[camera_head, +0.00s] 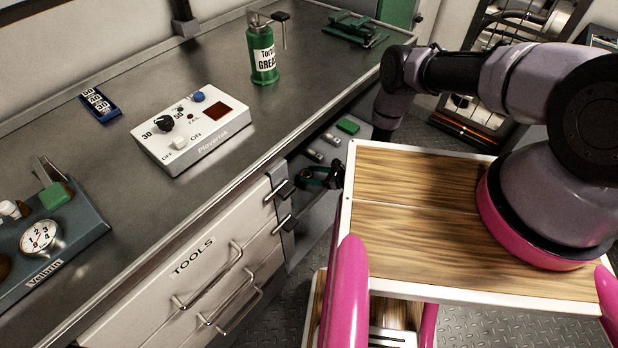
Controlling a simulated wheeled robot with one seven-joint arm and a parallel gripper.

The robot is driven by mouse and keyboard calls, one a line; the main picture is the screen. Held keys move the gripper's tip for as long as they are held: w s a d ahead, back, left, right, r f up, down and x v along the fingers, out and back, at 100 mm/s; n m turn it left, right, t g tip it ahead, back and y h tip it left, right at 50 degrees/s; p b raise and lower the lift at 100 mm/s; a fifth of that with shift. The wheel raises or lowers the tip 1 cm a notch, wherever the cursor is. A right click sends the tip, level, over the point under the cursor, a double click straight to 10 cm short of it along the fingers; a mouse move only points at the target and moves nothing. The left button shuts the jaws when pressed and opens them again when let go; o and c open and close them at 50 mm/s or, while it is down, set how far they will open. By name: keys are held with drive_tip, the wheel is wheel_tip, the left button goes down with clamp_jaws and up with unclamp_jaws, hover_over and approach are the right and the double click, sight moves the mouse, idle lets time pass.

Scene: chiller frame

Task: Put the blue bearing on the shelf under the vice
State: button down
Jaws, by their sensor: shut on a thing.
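The green vice (355,28) is mounted on the far right end of the steel bench. Below it, the open shelf (355,112) under the bench top shows partly. My arm reaches down past the wooden top, and my gripper (322,178) is low at the shelf opening, in front of the small items on the shelf. It is shut on a small, dark blue-green thing, which looks like the blue bearing (311,174). The bearing is small and partly hidden by the fingers, so its outline and whether it touches the shelf cannot be told.
A green block (348,126) and small grey pieces (322,146) lie on the shelf. The drawer cabinet (205,270) with handles stands left of the opening. A grease can (262,50), white control box (193,130) and gauge tray (50,240) are on the bench.

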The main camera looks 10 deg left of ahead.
wheel_tip(320, 180, down, 4)
drive_tip(key=shift+f, duration=0.1)
drive_tip(key=shift+c, duration=0.6)
unclamp_jaws()
drive_tip(key=v, duration=1.2)
